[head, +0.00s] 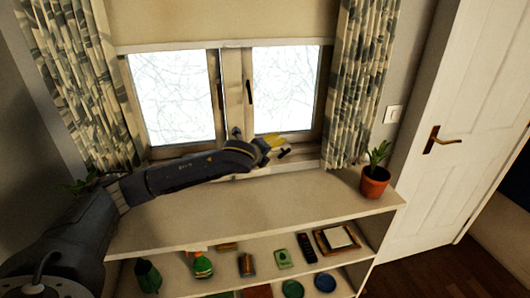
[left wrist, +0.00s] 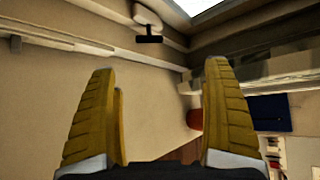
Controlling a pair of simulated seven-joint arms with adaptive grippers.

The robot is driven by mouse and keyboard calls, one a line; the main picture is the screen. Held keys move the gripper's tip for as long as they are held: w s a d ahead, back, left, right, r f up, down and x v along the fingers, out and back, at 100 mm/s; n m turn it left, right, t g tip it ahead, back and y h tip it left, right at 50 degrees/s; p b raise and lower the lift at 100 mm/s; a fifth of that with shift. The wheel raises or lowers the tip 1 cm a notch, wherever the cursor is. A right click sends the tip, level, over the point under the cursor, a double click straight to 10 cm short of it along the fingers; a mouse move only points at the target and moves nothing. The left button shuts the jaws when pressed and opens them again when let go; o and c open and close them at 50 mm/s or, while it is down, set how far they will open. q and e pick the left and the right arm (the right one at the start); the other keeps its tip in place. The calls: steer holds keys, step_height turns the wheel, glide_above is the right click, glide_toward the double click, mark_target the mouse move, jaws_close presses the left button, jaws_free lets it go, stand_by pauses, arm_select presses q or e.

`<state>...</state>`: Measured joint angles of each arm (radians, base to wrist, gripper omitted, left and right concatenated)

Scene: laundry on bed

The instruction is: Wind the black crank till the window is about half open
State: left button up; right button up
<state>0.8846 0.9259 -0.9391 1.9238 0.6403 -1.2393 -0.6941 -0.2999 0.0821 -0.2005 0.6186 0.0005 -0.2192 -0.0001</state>
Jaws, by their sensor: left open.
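The window (head: 285,90) has two bright panes in a wooden frame, and both sashes look shut in the head view. The black crank (left wrist: 148,39) shows at the top of the left wrist view, below a pale rounded part, beyond and above the finger gap. My left gripper (head: 277,146) is in front of the sill below the right pane. Its yellow fingers are spread with nothing between them in the left wrist view (left wrist: 162,120). The crank is apart from the fingers there. In the head view I cannot clearly tell the crank from dark gripper parts. My right gripper is out of view.
A potted plant (head: 375,182) stands at the right end of the shelf top (head: 300,205). Patterned curtains (head: 357,80) hang on both sides of the window. A dark window handle (head: 249,92) sits on the middle frame. Small items fill the shelf below.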

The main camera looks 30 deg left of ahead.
arm_select(q)
steer(key=v, duration=1.1)
steer(key=shift+s+r, duration=0.25)
steer(key=shift+s, duration=0.1)
